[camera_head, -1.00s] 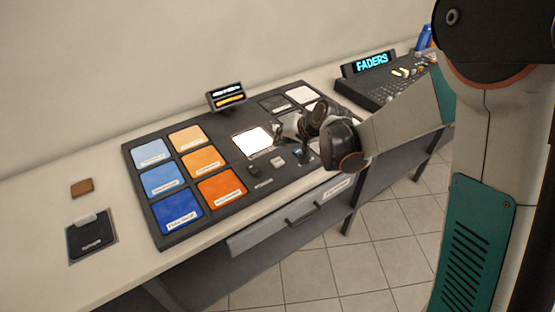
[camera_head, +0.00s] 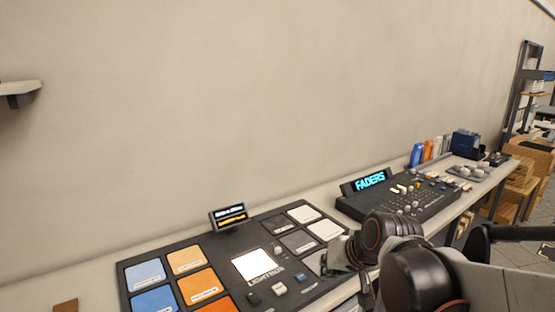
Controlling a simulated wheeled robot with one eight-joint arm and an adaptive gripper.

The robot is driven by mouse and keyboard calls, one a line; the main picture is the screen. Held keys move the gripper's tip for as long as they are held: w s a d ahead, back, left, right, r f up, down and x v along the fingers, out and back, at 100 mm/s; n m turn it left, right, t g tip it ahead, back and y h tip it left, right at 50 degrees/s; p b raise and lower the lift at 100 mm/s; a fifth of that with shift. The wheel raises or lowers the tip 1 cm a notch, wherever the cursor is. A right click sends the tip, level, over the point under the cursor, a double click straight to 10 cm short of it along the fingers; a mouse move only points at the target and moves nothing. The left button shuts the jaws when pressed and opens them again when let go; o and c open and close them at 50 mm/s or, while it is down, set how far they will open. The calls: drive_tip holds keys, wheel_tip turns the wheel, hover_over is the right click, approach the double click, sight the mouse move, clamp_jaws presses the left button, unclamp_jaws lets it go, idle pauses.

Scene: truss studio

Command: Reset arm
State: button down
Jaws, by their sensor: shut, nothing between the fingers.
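My gripper (camera_head: 350,268) is in the lower middle of the head view, above the right part of a dark control panel. It is shut and holds nothing that I can see. My black wrist and pale arm run from it to the lower right. The panel (camera_head: 190,251) carries blue and orange colour pads at its left, a lit white square (camera_head: 257,266) in its middle, and white and dark pads at its right. I cannot tell whether my fingertips touch the panel.
A fader console (camera_head: 408,207) with a lit sign (camera_head: 370,180) stands to the right on the same long bench. A small display (camera_head: 229,215) stands behind the panel. Bottles (camera_head: 427,150) and a dark box (camera_head: 465,143) are farther right. A shelf (camera_head: 20,88) juts from the wall.

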drive_tip(key=s+d+h, duration=0.1)
drive_tip(key=s+d, duration=0.3)
drive_tip(key=s, duration=0.4)
drive_tip(key=s+d+h, duration=0.2)
drive_tip(key=s+d, duration=0.2)
drive_tip(key=s, duration=0.5)
drive_tip(key=shift+d+r, duration=0.25)
drive_tip(key=shift+r, duration=0.05)
idle(0.9)
